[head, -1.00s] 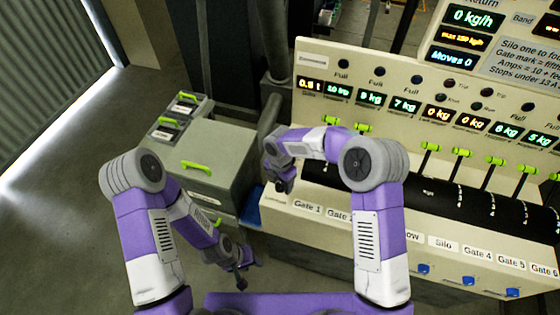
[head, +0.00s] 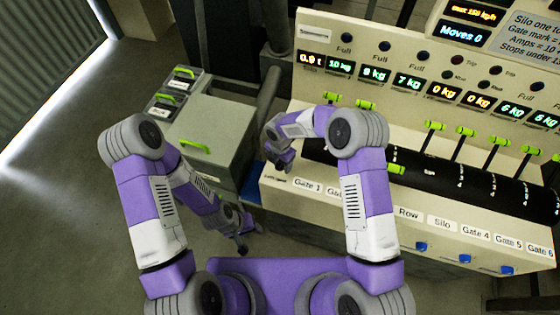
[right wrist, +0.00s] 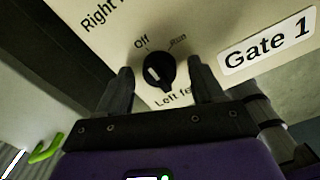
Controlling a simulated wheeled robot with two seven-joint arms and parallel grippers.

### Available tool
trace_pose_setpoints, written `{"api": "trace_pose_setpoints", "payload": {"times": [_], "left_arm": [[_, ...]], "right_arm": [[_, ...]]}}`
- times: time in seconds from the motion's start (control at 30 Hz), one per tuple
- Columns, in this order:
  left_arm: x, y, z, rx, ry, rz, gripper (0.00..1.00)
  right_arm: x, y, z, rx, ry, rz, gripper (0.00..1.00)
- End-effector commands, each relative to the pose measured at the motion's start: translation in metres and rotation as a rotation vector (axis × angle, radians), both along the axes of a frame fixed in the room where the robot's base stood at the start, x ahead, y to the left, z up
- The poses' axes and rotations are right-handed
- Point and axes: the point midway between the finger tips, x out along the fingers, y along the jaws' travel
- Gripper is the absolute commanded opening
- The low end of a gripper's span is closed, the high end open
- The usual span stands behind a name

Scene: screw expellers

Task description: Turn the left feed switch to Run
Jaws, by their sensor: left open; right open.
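The left feed switch (right wrist: 160,70) is a round black knob on the cream panel, seen in the right wrist view. "Off" is printed at its upper left, "Run" at its upper right, and a partly hidden "Left fe..." below. A white mark shows on the knob's left part; I cannot surely tell its setting. My right gripper (right wrist: 158,80) is open, with one finger on each side of the knob; contact is unclear. In the head view my right gripper (head: 281,160) is at the panel's left end, hiding the switch. My left gripper (head: 243,236) is open and low, over the floor.
A grey cabinet (head: 212,128) with green handles stands left of the machine. Gate labels (head: 307,187) run along the panel's front, with green levers (head: 466,132) and lit displays (head: 374,75) behind. A blue thing is partly hidden beside the right gripper. The floor at left is clear.

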Motion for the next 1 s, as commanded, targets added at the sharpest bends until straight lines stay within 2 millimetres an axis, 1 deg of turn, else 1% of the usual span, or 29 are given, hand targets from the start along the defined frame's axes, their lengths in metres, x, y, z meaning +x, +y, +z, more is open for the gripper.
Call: {"api": "trace_pose_setpoints", "payload": {"times": [0.07,0.1,0.27,0.4,0.47,0.77,1.0], "left_arm": [[0.000,0.000,0.000,0.000,0.000,0.000,0.43],[0.000,0.000,0.000,0.000,0.000,0.000,0.43],[0.000,0.000,0.000,0.000,0.000,0.000,0.43],[0.000,0.000,0.000,0.000,0.000,0.000,0.43],[0.000,0.000,0.000,0.000,0.000,0.000,0.43],[0.000,0.000,-0.005,0.000,0.000,0.000,0.43],[0.000,0.000,-0.021,0.000,0.000,0.000,0.43]], "right_arm": [[0.000,0.000,0.000,0.000,0.000,0.000,0.67],[0.000,0.000,0.000,0.000,0.000,0.000,0.66],[0.000,0.000,0.000,0.000,0.000,0.000,0.41],[0.000,0.000,0.000,0.000,0.000,0.000,0.20],[0.000,0.000,0.000,0.001,0.001,0.000,0.11],[0.000,0.000,-0.001,0.001,0.001,-0.039,0.11],[0.000,0.001,-0.002,0.002,-0.001,-0.176,0.11]]}}
